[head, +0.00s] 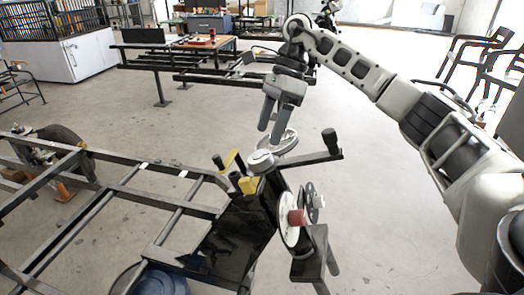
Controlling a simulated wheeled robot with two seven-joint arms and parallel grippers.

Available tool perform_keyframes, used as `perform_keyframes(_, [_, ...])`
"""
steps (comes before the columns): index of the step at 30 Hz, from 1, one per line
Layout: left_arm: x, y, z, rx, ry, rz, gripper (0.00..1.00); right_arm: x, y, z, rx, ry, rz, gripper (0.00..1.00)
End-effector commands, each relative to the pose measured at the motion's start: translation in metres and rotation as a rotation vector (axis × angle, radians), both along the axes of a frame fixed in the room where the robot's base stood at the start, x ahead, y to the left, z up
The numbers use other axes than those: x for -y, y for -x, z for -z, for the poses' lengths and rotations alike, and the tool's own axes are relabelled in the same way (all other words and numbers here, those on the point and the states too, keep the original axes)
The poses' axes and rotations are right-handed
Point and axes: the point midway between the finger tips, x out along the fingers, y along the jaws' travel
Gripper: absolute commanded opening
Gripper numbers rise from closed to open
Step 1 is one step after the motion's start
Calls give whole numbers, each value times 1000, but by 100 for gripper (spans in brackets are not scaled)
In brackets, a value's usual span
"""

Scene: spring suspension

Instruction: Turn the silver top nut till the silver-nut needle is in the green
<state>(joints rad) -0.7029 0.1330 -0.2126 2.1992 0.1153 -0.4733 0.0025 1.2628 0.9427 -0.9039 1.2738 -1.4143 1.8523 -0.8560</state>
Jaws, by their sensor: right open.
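A spring suspension rig stands at lower centre in the head view. A silver round cap (262,158), which looks like the silver top nut, sits on top of it. A pale ring-shaped piece (288,142) lies just behind and to its right. White and grey discs (288,228) with a red hub are on the rig's right side; I cannot make out a needle or a green zone. My right gripper (270,134) is open and points down, its fingertips just above and near the pale ring. I cannot tell whether they touch it. My left gripper is not in view.
A black-handled bar (331,140) sticks out to the right of the rig. A dark metal frame (120,190) fills the lower left. Concrete floor (390,225) is clear to the right. A workbench (180,58) stands behind.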

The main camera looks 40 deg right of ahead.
Motion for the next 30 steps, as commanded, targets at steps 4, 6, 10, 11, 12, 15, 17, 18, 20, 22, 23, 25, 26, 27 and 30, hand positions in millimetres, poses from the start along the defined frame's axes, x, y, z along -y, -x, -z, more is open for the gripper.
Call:
perform_keyframes(4, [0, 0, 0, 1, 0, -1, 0, -12, 3, 27, -3, 0, 0, 72])
perform_keyframes(6, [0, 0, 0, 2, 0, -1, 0, -17, 3, 35, -2, -1, -1, 72])
perform_keyframes(10, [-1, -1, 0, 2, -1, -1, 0, -22, 4, 46, -1, -1, 0, 72])
perform_keyframes(11, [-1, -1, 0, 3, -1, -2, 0, -23, 4, 47, -1, -1, 0, 72])
perform_keyframes(12, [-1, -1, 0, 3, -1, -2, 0, -24, 4, 49, 0, -2, 0, 72])
perform_keyframes(15, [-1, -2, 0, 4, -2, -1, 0, -25, 4, 51, 1, -2, 0, 72])
perform_keyframes(17, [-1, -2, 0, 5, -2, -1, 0, -25, 4, 51, 1, -2, 0, 72])
perform_keyframes(18, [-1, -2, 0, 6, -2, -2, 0, -25, 4, 51, 1, -2, 0, 72])
perform_keyframes(20, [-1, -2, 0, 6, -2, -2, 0, -25, 4, 51, 1, -2, 0, 72])
perform_keyframes(22, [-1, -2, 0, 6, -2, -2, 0, -25, 4, 51, 1, -2, 0, 66])
perform_keyframes(23, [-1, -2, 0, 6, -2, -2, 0, -25, 4, 51, 1, -2, 0, 58])
perform_keyframes(25, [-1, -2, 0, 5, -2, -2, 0, -25, 4, 51, 1, -2, 0, 38])
perform_keyframes(26, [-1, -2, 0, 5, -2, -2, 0, -25, 4, 51, 1, -2, 0, 30])
perform_keyframes(27, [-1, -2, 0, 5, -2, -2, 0, -25, 4, 50, 1, -2, 0, 27])
perform_keyframes(30, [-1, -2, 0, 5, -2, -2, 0, -24, 4, 50, 1, -2, 0, 27])
